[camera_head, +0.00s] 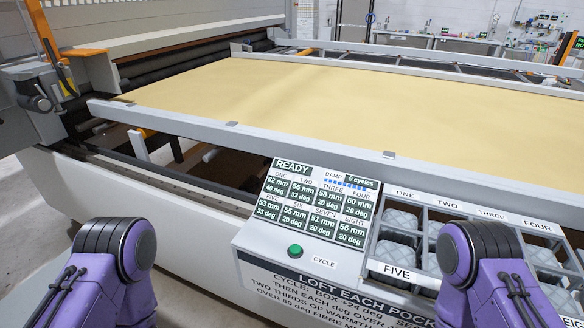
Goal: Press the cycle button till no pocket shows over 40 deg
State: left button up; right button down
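The green cycle button (295,250) sits on the light console front, left of the label CYCLE. Pocket ONE reads 62 mm, 46 deg. TWO appears to read 56 mm, 33 deg, and FIVE 53 mm, 33 deg. THREE, FOUR, SIX, SEVEN and EIGHT appear to read 20 deg. The pocket box (451,214) stands right of the display with pale quilted pads in some compartments. My purple arms show at the bottom left and bottom right. Neither gripper is visible, and nothing touches the button.
Printed instructions (330,290) cover the console below the button, partly cut off by the frame and my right arm. A gantry bed with yellow fabric (350,105) lies behind a grey rail (250,135). The space in front of the button looks clear.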

aim_at(294, 250)
jog(key=k, duration=1.3)
jog(key=u, duration=0.7)
jog(key=i, duration=1.2)
jog(key=z, duration=0.5)
jog(key=i, duration=0.9)
jog(key=z, duration=0.95)
